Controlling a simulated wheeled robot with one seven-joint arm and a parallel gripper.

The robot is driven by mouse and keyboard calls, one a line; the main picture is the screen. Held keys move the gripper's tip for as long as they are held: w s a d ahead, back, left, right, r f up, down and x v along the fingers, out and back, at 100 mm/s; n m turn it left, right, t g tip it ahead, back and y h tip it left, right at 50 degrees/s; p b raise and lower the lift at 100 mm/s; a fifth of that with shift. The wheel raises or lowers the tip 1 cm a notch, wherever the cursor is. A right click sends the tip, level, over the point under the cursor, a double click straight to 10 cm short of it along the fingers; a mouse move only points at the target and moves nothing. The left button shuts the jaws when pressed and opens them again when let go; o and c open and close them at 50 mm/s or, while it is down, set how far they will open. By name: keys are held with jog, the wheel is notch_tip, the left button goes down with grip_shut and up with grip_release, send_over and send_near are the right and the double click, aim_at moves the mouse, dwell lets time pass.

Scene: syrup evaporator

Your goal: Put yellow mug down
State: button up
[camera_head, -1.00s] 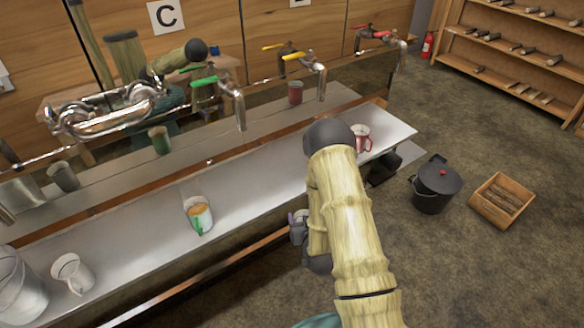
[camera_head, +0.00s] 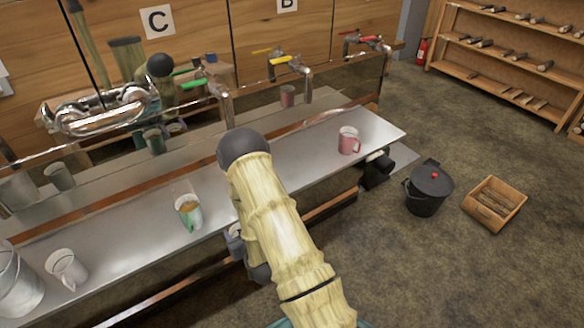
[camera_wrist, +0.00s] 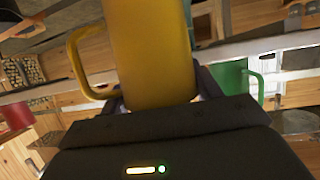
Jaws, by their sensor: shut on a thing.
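The yellow mug (camera_wrist: 150,50) fills the upper middle of the wrist view, its handle toward the left. My gripper (camera_wrist: 158,92) is shut on it, with a dark finger on either side of the mug. In the head view my arm hides the yellow mug, and the fingers cannot be made out. There my arm reaches to the front edge of the metal shelf (camera_head: 120,232) under the taps, between a green-and-white mug (camera_head: 189,211) with amber contents and a red mug (camera_head: 348,141). Whether the yellow mug touches anything is hidden.
A white mug (camera_head: 66,269) and a metal bucket (camera_head: 18,287) stand at the shelf's left end. Free shelf shows on both sides of my arm. A black lidded pot (camera_head: 428,188) and a wooden crate (camera_head: 494,203) are on the floor at right.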

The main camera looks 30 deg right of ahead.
jog(key=shift+a, duration=0.25)
jog(key=shift+r, duration=0.1)
